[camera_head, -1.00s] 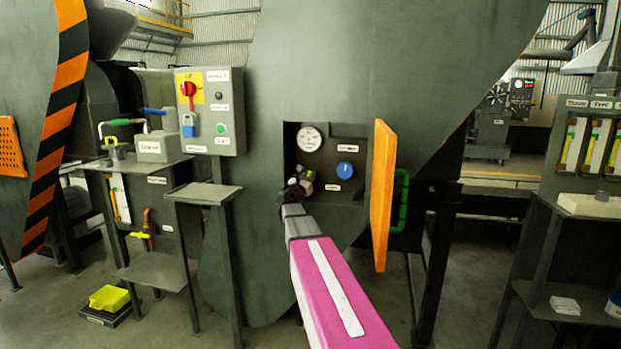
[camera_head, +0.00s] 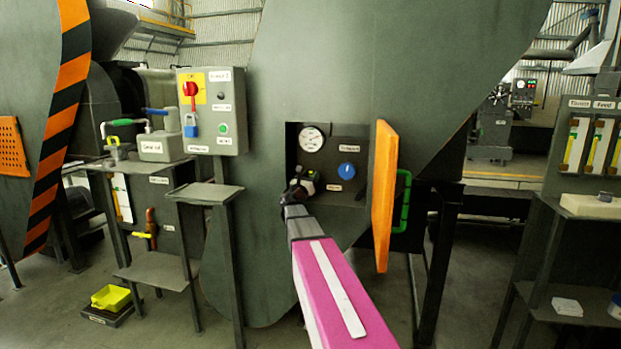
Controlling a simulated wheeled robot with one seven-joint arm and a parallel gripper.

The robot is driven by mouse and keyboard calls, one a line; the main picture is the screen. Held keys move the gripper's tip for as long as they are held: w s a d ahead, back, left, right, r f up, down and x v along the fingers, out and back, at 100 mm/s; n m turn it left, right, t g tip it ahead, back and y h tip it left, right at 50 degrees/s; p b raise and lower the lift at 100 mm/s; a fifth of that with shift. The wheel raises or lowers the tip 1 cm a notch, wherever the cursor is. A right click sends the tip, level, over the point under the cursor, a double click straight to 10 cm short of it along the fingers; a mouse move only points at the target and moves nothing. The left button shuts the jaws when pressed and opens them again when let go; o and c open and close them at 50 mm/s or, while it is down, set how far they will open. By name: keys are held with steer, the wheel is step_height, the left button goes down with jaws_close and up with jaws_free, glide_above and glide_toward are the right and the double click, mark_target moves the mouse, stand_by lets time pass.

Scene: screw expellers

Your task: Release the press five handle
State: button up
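My pink arm reaches up to a recessed panel in the big grey-green machine. My gripper (camera_head: 299,187) is at the left lower part of this recess, small and dark. I cannot tell whether its fingers are apart or hold anything. An orange door (camera_head: 385,196) stands swung open at the right edge of the recess. A green handle (camera_head: 404,200) shows behind the door's right side, apart from my gripper. The recess holds a round white gauge (camera_head: 312,139) and a blue knob (camera_head: 347,171). No label clearly reading press five is legible.
A grey control box (camera_head: 212,112) with a red switch stands left of the recess. A small grey shelf (camera_head: 206,193) juts out below it. The open orange door bounds the space right of my arm. A bench with gauges (camera_head: 585,150) stands at the far right.

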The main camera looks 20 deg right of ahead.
steer(key=v, duration=1)
steer(key=shift+s+a+f, duration=0.15)
steer(key=shift+s+a, duration=0.1)
